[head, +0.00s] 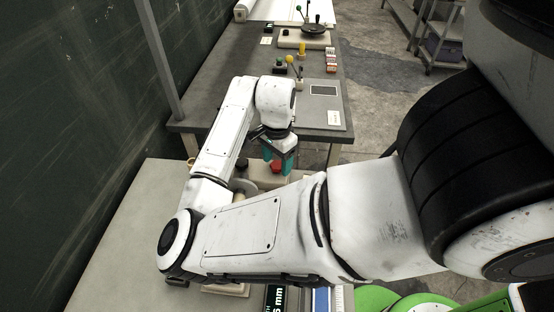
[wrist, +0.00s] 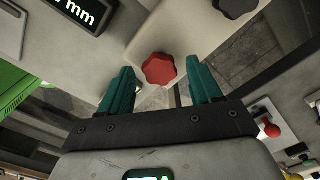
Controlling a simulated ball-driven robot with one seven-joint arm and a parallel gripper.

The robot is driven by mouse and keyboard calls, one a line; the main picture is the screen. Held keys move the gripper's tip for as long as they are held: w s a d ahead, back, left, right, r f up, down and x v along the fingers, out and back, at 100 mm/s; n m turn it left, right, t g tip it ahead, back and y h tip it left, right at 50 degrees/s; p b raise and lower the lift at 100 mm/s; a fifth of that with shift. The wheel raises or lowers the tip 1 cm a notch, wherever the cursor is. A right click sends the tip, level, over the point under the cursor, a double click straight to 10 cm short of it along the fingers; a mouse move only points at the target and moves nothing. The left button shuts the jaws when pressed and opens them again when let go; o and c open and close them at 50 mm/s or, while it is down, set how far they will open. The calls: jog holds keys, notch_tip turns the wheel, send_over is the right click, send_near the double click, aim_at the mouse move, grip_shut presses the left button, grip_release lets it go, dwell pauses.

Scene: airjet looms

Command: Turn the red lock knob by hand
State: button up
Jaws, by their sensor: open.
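The red lock knob (wrist: 159,69) is a lobed red knob on a light grey housing (wrist: 185,35). In the wrist view it lies just beyond the fingertips and roughly midway between them, with a visible space to either side. My gripper (wrist: 161,85) is open and empty, with two teal fingers. In the head view my gripper (head: 280,158) hangs at the end of the white arm, and the red knob (head: 276,167) shows partly behind the teal fingers. I cannot tell from these views how far the fingertips are from the knob.
A black knob (wrist: 236,5) sits on the same housing. A display reading "mm" (wrist: 82,10) is nearby. A grey table (head: 225,95) with yellow-knobbed levers (head: 291,60) and a black handwheel (head: 314,29) stands beyond. A dark wall (head: 70,110) runs along the left.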

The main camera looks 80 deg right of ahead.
jog(key=shift+r, duration=0.1)
notch_tip(320, 180, up, 6)
jog(key=p, duration=0.5)
dwell(0.4)
notch_tip(320, 180, up, 11)
dwell(0.4)
jog(key=shift+f, duration=0.2)
